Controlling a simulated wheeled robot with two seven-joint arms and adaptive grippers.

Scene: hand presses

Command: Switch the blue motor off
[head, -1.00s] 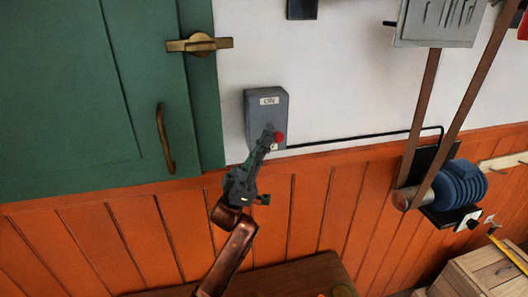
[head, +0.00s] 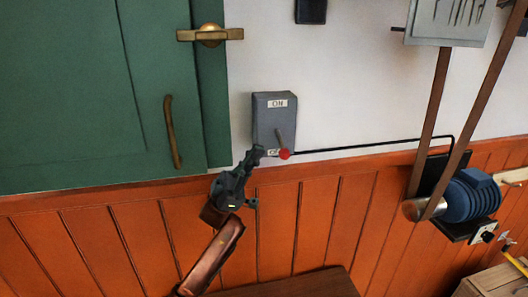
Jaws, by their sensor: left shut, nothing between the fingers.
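A grey switch box (head: 264,128) is on the white wall, with a label reading ON at its top and a second, partly hidden label at its bottom. Its lever (head: 279,136) points down, and the red knob (head: 285,154) is at the lower label. My left gripper (head: 259,151) is shut and empty, just left of the knob, with a small gap seen between them. The blue motor (head: 470,197) is mounted at the right, joined to the box by a black cable (head: 370,145). My right gripper is not in view.
A green cabinet (head: 70,90) with a brass latch (head: 211,35) and handle (head: 172,132) stands at the left. Brown belts (head: 427,120) run up from the motor to a grey panel (head: 447,20). Orange wainscot (head: 330,215) lies below. A wooden crate (head: 495,282) is at the lower right.

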